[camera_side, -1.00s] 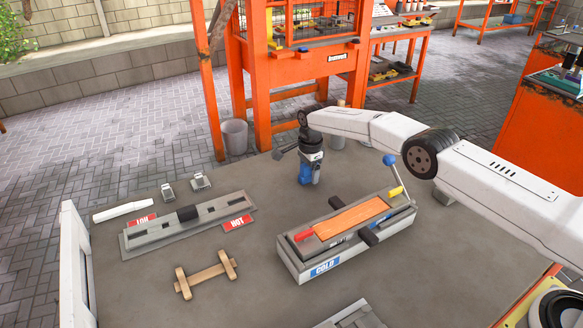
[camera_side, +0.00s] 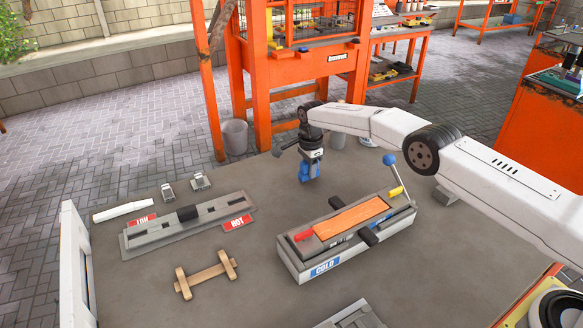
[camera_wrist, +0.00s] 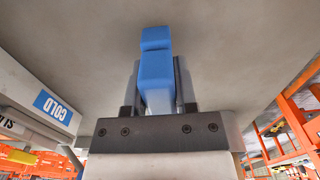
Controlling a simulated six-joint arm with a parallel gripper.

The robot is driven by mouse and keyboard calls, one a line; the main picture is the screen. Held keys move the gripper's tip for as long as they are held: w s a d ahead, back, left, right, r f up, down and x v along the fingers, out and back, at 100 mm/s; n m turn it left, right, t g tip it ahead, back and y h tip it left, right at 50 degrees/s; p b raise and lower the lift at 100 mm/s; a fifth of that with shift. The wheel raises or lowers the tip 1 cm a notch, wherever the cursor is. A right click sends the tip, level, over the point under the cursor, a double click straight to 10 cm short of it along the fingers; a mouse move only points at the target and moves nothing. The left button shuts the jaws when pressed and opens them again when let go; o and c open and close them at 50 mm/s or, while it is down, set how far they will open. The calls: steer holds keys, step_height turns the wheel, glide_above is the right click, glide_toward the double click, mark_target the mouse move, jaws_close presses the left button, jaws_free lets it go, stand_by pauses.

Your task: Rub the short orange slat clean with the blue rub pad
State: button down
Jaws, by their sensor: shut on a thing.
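The short orange slat (camera_side: 350,217) lies flat in the top of the grey fixture labelled COLD (camera_side: 318,268), right of the table's middle. The blue rub pad (camera_side: 304,173) is in my gripper (camera_side: 310,161), behind and left of the slat and apart from it. In the wrist view the blue pad (camera_wrist: 156,75) stands between the two dark fingers of my gripper (camera_wrist: 158,90), which is shut on it. The pad's far end is hidden in the side view, and I cannot tell whether it touches the table.
A blue-knobbed lever (camera_side: 389,160) rises at the fixture's back right. A grey fixture (camera_side: 188,222) with HOT and LOW labels lies at left. A wooden piece (camera_side: 205,275) and a white bar (camera_side: 124,211) lie on the table (camera_side: 245,297). The table between the fixtures is clear.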

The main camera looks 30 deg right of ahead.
steer(key=shift+r, duration=4)
steer(key=c, duration=1.1)
jaws_free()
jaws_close()
steer(key=shift+r, duration=0.1)
